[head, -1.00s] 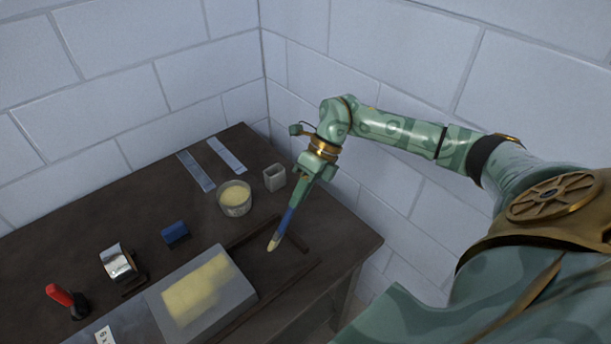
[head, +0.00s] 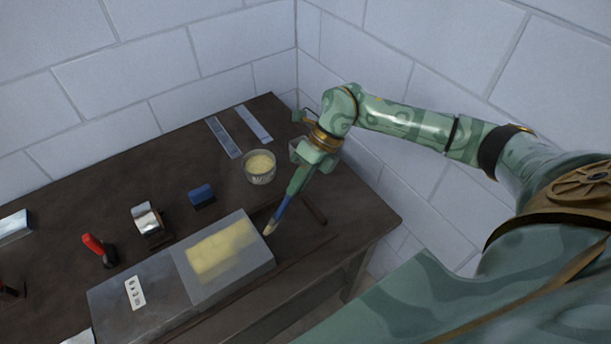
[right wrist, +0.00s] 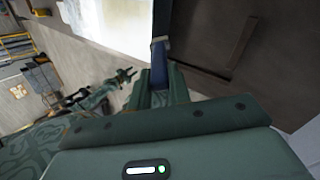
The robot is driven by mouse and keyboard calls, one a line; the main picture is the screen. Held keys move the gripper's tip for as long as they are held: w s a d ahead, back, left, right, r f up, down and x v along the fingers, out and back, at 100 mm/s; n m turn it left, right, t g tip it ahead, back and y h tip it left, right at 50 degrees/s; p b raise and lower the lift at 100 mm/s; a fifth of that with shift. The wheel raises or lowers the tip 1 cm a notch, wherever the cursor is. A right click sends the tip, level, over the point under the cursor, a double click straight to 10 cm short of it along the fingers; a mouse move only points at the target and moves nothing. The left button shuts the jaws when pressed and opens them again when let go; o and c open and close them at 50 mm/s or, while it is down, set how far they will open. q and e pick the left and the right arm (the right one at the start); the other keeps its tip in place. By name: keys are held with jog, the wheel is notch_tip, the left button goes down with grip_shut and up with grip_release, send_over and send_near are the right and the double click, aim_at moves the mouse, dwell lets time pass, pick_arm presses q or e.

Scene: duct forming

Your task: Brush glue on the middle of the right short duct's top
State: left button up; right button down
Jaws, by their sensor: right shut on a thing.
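The right short duct (head: 262,262) is a grey box near the table's front edge, with a pale yellow glue patch (head: 222,248) on the middle of its top. Its bright top (right wrist: 110,22) shows in the right wrist view. My right gripper (head: 300,178) is shut on a brush (head: 281,210) with a blue handle and pale bristles. The brush points down, its tip beside the duct's right end; I cannot tell whether they touch. The blue handle (right wrist: 159,65) also shows in the right wrist view. There my left gripper (right wrist: 127,76) appears small, fingers apart and empty.
A glue pot (head: 260,168) stands behind the duct. Left of it are a blue block (head: 201,195), a metallic roll (head: 147,221) and a red-handled tool (head: 95,245). A labelled grey duct (head: 112,310) adjoins on the left. Two flat strips (head: 222,137) lie at the back.

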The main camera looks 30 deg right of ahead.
jog(key=shift+a+p, duration=0.35)
jog(key=shift+a, duration=1.1)
jog(key=shift+w+a+b, duration=0.1)
jog(key=shift+w+b, duration=0.3)
jog(key=shift+w, duration=0.15)
jog(key=d+b, duration=0.4)
jog(key=d, duration=1.3)
jog(key=shift+w+f+b, duration=0.2)
jog(key=shift+w+b, duration=0.15)
notch_tip(320, 180, up, 6)
jog(key=p, duration=0.4)
jog(key=shift+p, duration=0.3)
